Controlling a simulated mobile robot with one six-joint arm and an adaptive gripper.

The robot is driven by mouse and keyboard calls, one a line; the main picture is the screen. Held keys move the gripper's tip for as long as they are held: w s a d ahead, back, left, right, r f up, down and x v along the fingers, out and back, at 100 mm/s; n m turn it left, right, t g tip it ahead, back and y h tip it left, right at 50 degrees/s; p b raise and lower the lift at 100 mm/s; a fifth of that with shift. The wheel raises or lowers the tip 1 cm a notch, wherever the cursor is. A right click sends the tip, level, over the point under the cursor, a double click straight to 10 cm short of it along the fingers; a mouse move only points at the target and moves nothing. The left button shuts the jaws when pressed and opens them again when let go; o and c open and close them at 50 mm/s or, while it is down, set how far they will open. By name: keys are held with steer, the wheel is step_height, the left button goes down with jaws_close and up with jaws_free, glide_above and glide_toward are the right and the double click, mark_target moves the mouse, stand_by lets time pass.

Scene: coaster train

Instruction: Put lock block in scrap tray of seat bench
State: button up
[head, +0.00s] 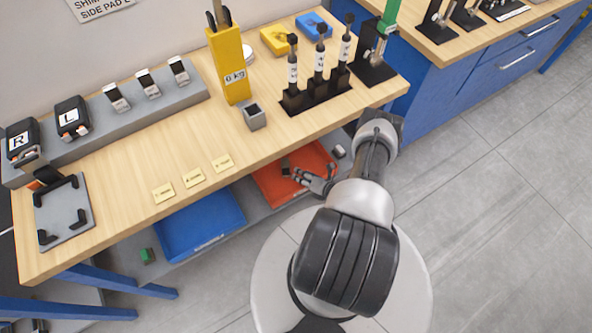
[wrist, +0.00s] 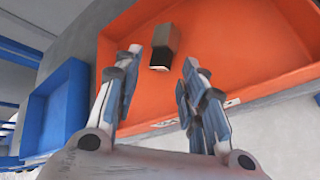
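An orange-red tray (head: 268,187), likely the scrap tray, is on the shelf below the bench top. It fills much of the wrist view (wrist: 240,50). A dark grey block with a lighter brown-grey side (wrist: 165,42), probably the lock block, lies inside it; the block shows small in the head view (head: 286,169). My gripper (head: 312,178) is over the tray with its fingers apart. In the wrist view the open fingers (wrist: 162,62) are empty, and the block lies just beyond the fingertips. I cannot tell whether the block touches the tray floor all round.
A blue tray (head: 200,225) is left of the orange-red one on the shelf. The bench top (head: 130,180) overhangs both trays. A small grey piece (head: 339,151) is right of the orange-red tray, and a green piece (head: 147,256) is at the shelf's left.

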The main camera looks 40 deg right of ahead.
steer(key=p+v, duration=0.1)
steer(key=v, duration=0.4)
stand_by(0.5)
